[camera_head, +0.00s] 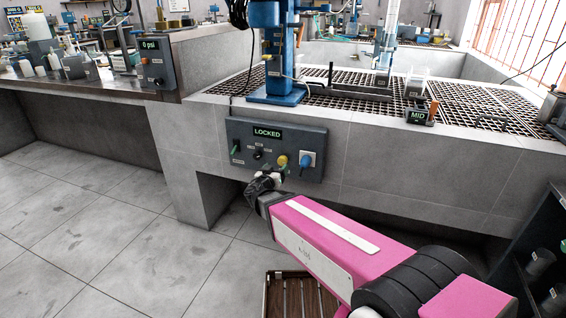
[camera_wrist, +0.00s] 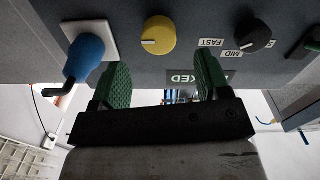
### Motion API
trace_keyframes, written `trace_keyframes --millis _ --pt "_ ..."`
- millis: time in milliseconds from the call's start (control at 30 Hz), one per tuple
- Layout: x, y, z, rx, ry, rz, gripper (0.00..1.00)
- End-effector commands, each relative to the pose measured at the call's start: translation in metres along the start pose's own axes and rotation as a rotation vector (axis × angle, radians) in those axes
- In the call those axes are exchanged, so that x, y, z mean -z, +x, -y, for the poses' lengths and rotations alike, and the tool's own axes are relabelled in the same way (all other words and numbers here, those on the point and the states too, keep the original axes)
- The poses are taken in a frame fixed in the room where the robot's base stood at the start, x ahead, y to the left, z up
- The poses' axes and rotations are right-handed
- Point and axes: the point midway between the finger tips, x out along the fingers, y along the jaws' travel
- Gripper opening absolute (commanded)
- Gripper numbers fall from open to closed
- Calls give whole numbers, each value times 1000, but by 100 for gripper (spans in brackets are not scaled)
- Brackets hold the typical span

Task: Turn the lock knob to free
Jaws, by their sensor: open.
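The grey control panel (camera_head: 316,137) on the front of the bench has a display (camera_head: 267,132) reading LOCKED. A round yellow knob (camera_head: 282,160) with a pale mark sits on it, clear in the wrist view (camera_wrist: 159,35). I cannot tell its exact setting. The yellow knob lies beyond the fingertips, roughly in line with the gap, apart from both pads.
A blue plug-like fitting (camera_wrist: 86,52) on a white plate is close beside one finger. A black speed knob (camera_wrist: 253,36), marked MID and FAST, is on the other side. A green switch (camera_head: 236,146) is at the panel's left. The floor at left is clear.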

Motion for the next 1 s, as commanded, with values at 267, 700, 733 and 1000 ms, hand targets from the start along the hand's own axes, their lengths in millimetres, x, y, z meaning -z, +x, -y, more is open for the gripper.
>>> trace_keyframes --millis 267,700,733,1000 --pt "0 48 1 -2 0 0 69" --pt "0 65 0 -1 -1 1 69" --pt "0 65 0 -1 -1 1 69" --pt "0 64 0 -1 0 1 20"
